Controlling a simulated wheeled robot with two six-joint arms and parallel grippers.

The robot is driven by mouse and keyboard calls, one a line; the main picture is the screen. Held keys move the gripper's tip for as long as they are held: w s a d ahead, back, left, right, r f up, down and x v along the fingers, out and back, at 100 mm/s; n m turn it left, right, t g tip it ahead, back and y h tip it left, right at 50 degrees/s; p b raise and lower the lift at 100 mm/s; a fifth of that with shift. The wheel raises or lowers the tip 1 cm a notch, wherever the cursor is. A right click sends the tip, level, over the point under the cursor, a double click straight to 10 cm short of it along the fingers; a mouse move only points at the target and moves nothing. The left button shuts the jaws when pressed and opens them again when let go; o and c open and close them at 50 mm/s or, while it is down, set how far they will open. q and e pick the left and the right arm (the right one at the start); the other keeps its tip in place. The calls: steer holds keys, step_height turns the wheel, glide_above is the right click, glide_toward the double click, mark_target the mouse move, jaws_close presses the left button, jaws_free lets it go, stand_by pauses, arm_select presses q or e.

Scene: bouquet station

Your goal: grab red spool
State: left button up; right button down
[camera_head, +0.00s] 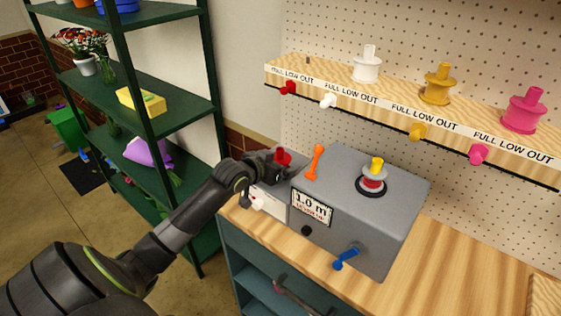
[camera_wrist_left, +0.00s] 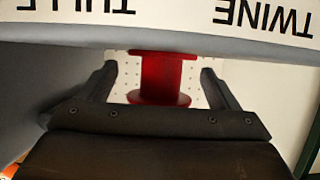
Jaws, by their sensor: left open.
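The red spool (camera_wrist_left: 163,76) shows in the left wrist view between the two fingers of my left gripper (camera_wrist_left: 158,72). In the head view the red spool (camera_head: 283,156) shows at the end of my left gripper (camera_head: 272,163), beside the grey machine's left end. The gripper hides its lower part, and I cannot tell what it rests on. My left gripper is open. My right gripper is not in view.
A labelled shelf (camera_head: 400,100) holds white, yellow and pink spools. A green rack (camera_head: 150,100) stands left.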

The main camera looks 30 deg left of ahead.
arm_select(q)
steer(key=shift+w+f, duration=0.1)
steer(key=shift+w, duration=0.15)
steer(key=shift+c, duration=0.2)
